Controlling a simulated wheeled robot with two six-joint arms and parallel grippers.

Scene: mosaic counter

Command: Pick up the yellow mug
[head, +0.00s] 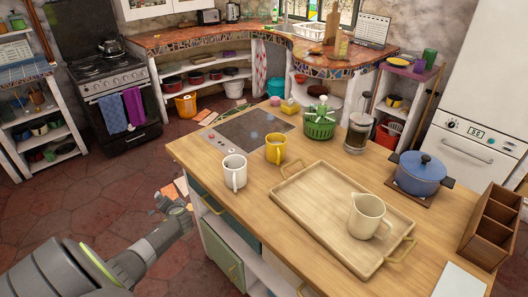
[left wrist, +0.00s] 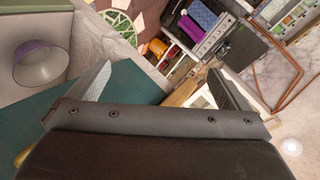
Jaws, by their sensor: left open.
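The yellow mug (head: 276,150) stands upright on the wooden counter top, in front of the dark cooktop and behind a white mug (head: 234,173). My left gripper (head: 174,202) is off the counter's left front side, in front of and below the mugs, and apart from them. In the left wrist view my left gripper (left wrist: 160,86) has its two fingers spread wide with nothing held between them. The yellow mug cannot be made out in that view. My right gripper is not in view.
A wooden tray (head: 288,198) with a cream pitcher (head: 368,217) lies right of the mugs. The cooktop (head: 246,130), green basket (head: 319,126), French press (head: 358,133) and blue pot (head: 419,174) stand around. A bowl (left wrist: 40,66) shows in the left wrist view.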

